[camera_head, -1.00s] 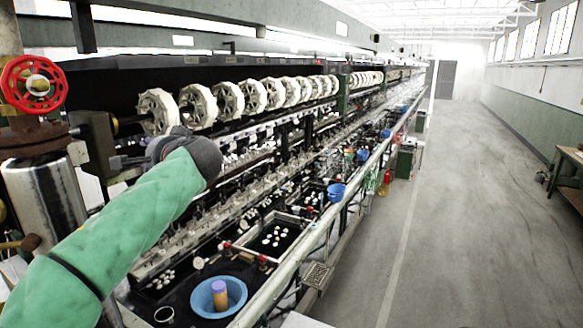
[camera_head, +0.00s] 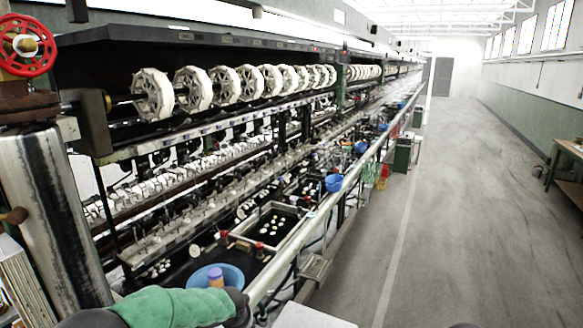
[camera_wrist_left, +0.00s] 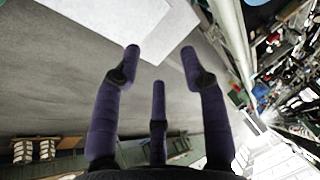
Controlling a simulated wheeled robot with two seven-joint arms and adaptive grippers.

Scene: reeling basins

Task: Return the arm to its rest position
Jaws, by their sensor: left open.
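My left arm (camera_head: 185,307), in a green sleeve, lies low along the bottom edge of the head view, in front of the blue bowl. Its gripper is not visible there. In the left wrist view my left gripper (camera_wrist_left: 160,60) has its dark purple fingers spread apart with nothing between them. Grey floor and a white flat surface (camera_wrist_left: 105,25) show beyond the fingers. My right gripper is in neither view.
The reeling machine, with a row of white reels (camera_head: 193,89) and dark basins (camera_head: 272,228), runs along the left. A blue bowl (camera_head: 232,273) holds an orange-and-purple cylinder (camera_head: 215,277). A red valve wheel (camera_head: 26,45) stands at far left. The right aisle (camera_head: 460,200) is clear.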

